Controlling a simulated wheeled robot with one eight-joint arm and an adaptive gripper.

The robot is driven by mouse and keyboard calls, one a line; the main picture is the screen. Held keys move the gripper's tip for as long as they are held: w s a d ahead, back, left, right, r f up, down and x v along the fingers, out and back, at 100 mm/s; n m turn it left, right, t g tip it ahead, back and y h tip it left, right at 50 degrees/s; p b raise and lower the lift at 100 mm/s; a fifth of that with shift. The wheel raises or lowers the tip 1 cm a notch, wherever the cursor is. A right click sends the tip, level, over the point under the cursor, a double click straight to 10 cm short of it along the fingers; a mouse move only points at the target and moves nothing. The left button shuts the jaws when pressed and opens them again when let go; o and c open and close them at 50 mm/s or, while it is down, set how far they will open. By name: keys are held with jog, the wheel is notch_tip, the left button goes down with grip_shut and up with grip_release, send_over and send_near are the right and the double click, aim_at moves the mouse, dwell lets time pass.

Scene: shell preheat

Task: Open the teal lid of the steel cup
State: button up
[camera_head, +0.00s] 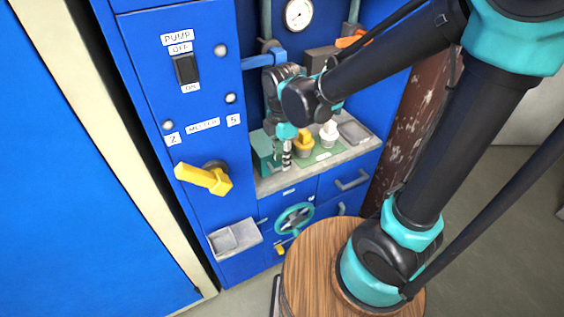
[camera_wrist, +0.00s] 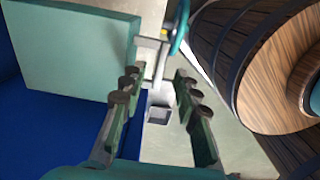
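A teal, flat-topped, boxy piece (camera_head: 264,150) stands at the left end of the counter, partly behind my gripper (camera_head: 286,158). It looks like the teal lid; I cannot make out a steel cup under it. In the wrist view a large teal panel (camera_wrist: 65,60) fills the upper left, beside the left finger. My gripper also shows there (camera_wrist: 155,95), with its fingers well apart and nothing held between them. It points down at the counter's front left, close to the teal piece. I cannot tell whether a finger touches it.
Yellow (camera_head: 304,143) and white (camera_head: 328,134) knob-topped pieces stand on the counter (camera_head: 330,165), right of my gripper. A teal handwheel (camera_head: 295,218) is below. A yellow lever (camera_head: 205,178) and small grey tray (camera_head: 232,240) are on the blue cabinet at left.

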jog(key=shift+f, duration=1.1)
grip_shut()
